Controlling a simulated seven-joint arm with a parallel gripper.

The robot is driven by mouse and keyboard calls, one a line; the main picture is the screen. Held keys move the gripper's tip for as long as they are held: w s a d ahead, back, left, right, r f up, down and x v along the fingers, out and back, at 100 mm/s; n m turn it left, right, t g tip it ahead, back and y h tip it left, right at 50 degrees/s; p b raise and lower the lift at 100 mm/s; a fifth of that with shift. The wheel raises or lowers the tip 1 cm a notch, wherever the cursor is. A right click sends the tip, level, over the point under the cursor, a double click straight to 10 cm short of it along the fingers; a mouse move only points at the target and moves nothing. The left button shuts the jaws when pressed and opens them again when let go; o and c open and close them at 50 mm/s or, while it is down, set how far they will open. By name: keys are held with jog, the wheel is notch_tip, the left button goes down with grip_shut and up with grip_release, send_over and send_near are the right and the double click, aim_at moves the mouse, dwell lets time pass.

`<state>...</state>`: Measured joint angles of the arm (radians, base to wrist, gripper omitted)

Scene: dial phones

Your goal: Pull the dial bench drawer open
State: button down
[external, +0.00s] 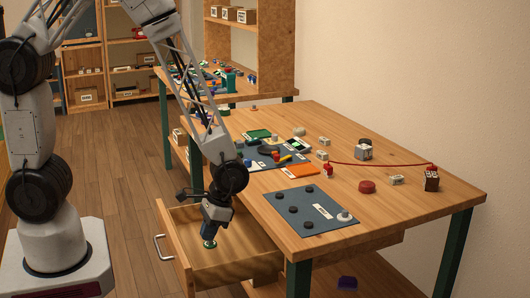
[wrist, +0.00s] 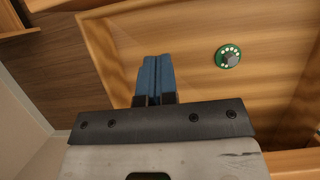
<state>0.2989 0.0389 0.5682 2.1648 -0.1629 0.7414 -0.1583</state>
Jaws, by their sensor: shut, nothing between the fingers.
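The wooden bench drawer (external: 240,268) stands pulled out from the left side of the dial bench (external: 400,170). Its metal bar handle (external: 163,248) is on the front panel, at the left. My gripper (external: 210,232) points down over the open drawer, to the right of the handle and apart from it. In the wrist view its blue fingers (wrist: 156,62) are together with nothing between them. A green round dial with white dots (wrist: 228,57) lies on the drawer floor (wrist: 190,35), right of the fingertips; it also shows below the gripper in the external view (external: 209,244).
A grey mat (external: 330,222) with dark round pieces lies on the bench top near the drawer. An orange card (external: 299,171), a red cord (external: 380,163) and small parts lie behind it. Shelves (external: 130,60) stand at the back.

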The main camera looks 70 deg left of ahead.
jog(key=v, duration=0.7)
jog(key=shift+r, duration=0.1)
dwell(0.5)
jog(key=s+a+r+t, duration=0.2)
jog(key=a+r, duration=0.2)
jog(key=r, duration=0.5)
jog(key=s+a+r+t, duration=0.2)
jog(key=a+r, duration=0.2)
jog(key=r, duration=0.5)
jog(key=s+a+r+t, duration=0.3)
jog(key=s+a+r, duration=0.3)
jog(key=s+r, duration=0.5)
jog(key=shift+s+a, duration=0.4)
jog(key=shift+s, duration=0.1)
